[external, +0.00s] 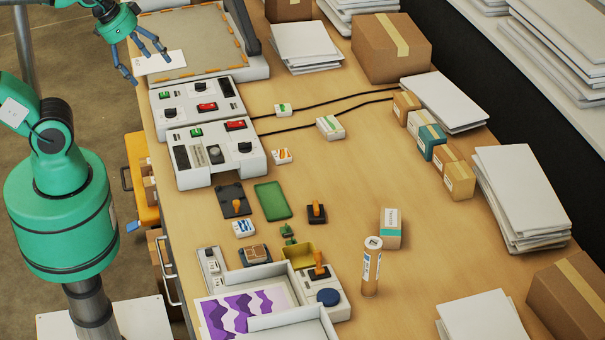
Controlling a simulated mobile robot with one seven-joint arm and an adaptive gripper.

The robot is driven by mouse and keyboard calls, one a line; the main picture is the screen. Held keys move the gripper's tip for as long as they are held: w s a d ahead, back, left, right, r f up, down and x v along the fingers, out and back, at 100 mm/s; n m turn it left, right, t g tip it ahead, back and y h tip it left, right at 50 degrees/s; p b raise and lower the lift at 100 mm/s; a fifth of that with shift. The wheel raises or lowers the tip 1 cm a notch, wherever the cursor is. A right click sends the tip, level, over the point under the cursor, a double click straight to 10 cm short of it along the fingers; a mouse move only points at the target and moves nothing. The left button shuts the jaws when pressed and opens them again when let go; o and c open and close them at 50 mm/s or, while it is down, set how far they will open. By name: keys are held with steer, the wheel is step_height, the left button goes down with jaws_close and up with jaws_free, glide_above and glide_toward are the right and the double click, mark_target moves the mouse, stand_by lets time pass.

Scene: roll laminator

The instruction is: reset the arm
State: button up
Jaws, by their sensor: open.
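My gripper (146,66) is at the top left, at the end of my green arm. Its dark fingers are spread apart, and I see nothing held between them. I cannot tell whether a fingertip touches the card. Two white control units (216,150) with red and green switches stand on the wooden table just in front of that bed.
A cardboard box (391,50) and paper stacks (520,195) line the table's right side, with a row of small boxes (433,142) between. Stamps (316,211), a tube (371,268) and a white tray with a purple print (245,308) occupy the front.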

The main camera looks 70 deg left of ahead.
steer(key=shift+s+f, duration=0.1)
stand_by(0.3)
step_height(320, 180, down, 13)
steer(key=b, duration=1.3)
